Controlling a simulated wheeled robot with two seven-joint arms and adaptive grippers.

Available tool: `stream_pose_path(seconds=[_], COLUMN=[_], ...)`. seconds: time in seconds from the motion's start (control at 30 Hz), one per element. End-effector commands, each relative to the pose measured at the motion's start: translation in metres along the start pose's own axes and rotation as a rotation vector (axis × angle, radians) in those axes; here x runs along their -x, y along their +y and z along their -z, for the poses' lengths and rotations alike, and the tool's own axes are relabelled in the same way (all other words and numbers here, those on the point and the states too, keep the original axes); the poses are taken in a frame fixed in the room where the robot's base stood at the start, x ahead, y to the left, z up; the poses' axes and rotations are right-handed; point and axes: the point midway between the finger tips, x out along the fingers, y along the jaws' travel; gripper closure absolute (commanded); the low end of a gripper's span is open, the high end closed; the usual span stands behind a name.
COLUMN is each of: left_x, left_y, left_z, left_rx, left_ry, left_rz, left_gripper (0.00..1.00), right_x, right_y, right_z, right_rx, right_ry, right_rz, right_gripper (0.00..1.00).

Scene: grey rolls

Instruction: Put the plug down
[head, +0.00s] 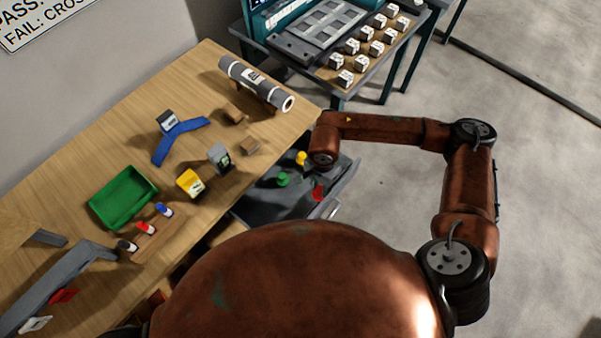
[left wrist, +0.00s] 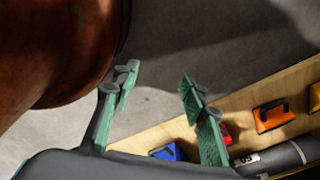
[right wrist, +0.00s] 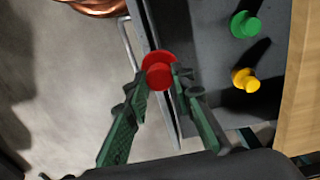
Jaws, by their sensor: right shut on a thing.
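The red plug (right wrist: 158,72) is between the fingertips of my right gripper (right wrist: 160,82), which is shut on it. In the right wrist view the plug overlaps the front wall of an open grey drawer (right wrist: 207,70); its height above the drawer is unclear. In the head view the red plug (head: 319,192) shows by the drawer's front right side, below my right wrist. A green plug (right wrist: 245,25) and a yellow plug (right wrist: 246,79) stand inside the drawer. My left gripper (left wrist: 158,82) is open and empty; its fingers stand apart.
The wooden bench (head: 150,90) holds a grey roll (head: 256,83), a blue angled piece (head: 180,130), a green tray (head: 123,197), and small blocks. A table with white cubes (head: 366,48) stands behind. Bare floor (head: 390,190) lies right of the drawer.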

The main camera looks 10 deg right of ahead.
Motion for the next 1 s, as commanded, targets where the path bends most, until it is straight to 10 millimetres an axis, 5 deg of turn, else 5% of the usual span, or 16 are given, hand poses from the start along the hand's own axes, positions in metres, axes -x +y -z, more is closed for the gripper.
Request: stream_pose_path(seconds=[0.17,0.4,0.67,1.0], left_x=[0.003,0.0,-0.002,0.001], left_y=[0.003,0.002,0.0,0.002], left_z=[-0.035,-0.025,0.003,-0.016], left_rx=[0.008,0.006,0.0,0.004], left_ry=[-0.043,-0.031,0.005,-0.019], left_rz=[-0.003,-0.002,0.0,-0.002], left_gripper=[0.6,0.6,0.6,0.6], right_x=[-0.018,-0.06,-0.075,-0.11], right_y=[-0.038,-0.069,-0.081,-0.085], right_z=[0.022,0.042,0.049,0.051], right_rx=[-0.004,-0.004,-0.002,-0.002], right_ry=[-0.001,-0.002,-0.001,-0.002], right_rz=[0.0,-0.001,0.001,0.001], right_gripper=[0.93,0.93,0.93,0.93])
